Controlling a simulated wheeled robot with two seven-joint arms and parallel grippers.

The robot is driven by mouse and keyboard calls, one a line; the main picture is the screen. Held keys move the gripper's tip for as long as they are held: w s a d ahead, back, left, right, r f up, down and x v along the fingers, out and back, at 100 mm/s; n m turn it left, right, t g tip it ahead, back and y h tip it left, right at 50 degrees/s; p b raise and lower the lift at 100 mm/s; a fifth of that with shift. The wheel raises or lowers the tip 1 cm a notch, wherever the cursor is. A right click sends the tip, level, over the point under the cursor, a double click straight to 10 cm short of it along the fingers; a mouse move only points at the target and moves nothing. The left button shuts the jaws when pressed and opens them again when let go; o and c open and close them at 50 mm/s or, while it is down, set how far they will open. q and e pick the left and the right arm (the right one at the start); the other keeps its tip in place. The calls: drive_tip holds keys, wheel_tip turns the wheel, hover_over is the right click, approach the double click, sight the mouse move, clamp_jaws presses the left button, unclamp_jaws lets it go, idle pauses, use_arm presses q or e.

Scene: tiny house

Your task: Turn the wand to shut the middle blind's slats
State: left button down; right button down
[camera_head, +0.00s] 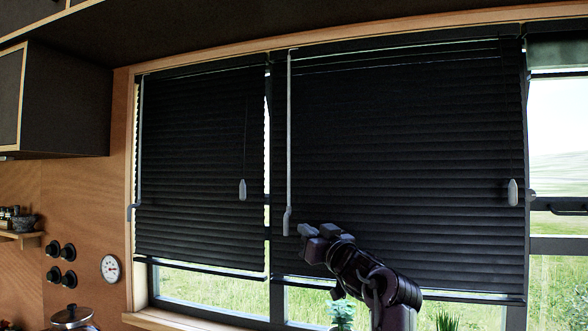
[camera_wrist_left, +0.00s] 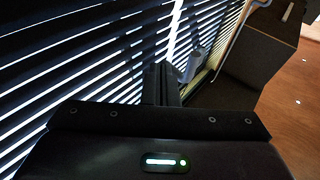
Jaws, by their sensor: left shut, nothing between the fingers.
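The middle blind (camera_head: 400,150) is the wide dark one in the centre of the head view. Its slats look dark there, with light along the top and bottom edges. In the wrist view, bright stripes show between blind slats (camera_wrist_left: 90,60). The middle blind's thin grey wand (camera_head: 289,130) hangs at its left edge, with a bent handle at its lower end. My left gripper (camera_head: 311,231) is shut and empty, just right of the wand's lower end; I cannot tell whether they touch. It also shows in the wrist view (camera_wrist_left: 166,82). My right gripper is out of view.
The left blind (camera_head: 195,150) has its own wand (camera_head: 140,140) at its left side. Pull-cord tassels hang on the left blind (camera_head: 242,190) and middle blind (camera_head: 513,192). A plant (camera_head: 342,314) stands low near my arm. A dark cabinet (camera_head: 65,100) is at upper left.

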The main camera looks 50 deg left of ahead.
use_arm(q)
drive_tip(key=v, duration=0.2)
drive_tip(key=r+v, duration=0.1)
drive_tip(key=v, duration=0.2)
drive_tip(key=shift+d+b, duration=0.15)
drive_tip(key=shift+b, duration=0.2)
